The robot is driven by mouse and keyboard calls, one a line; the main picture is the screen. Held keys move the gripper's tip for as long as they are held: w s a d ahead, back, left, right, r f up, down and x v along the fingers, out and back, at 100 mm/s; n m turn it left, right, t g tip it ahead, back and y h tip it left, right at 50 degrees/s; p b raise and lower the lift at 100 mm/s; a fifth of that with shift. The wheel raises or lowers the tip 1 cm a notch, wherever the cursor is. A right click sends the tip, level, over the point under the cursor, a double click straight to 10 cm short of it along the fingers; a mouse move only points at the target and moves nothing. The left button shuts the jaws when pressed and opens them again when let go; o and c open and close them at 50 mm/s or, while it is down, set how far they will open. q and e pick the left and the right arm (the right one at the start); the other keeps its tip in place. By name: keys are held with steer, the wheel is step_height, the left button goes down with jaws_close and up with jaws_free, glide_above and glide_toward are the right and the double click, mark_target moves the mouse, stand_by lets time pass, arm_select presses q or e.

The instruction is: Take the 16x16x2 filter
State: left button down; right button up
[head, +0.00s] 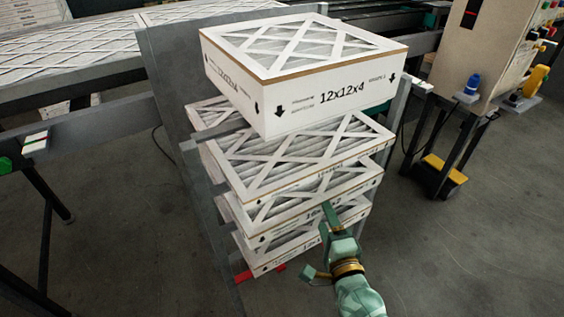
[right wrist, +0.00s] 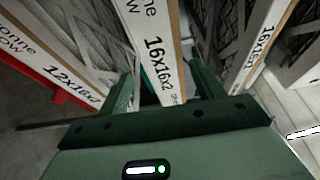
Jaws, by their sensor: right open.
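The filter marked 16x16x2 (right wrist: 155,50) has its white cardboard edge between the fingertips of my right gripper (right wrist: 165,80) in the right wrist view. The fingers are open, one on each side of the edge. Whether either touches it is unclear. In the head view the right gripper (head: 325,219) is at the front edge of a filter (head: 283,226) in the middle of the stack, whose label is partly hidden by the gripper. My left gripper is not in view.
A white box marked 12x12x4 (head: 330,96) is on top. Another filter (head: 290,188) lies just above the gripper, and a lower one (head: 262,266) below, near a red part. A grey upright panel (head: 180,90) stands behind. A control box (head: 485,50) stands right.

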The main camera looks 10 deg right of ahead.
steer(key=w, duration=0.5)
steer(key=shift+w+b, duration=0.15)
steer(key=shift+b, duration=0.2)
steer(key=c, duration=1.2)
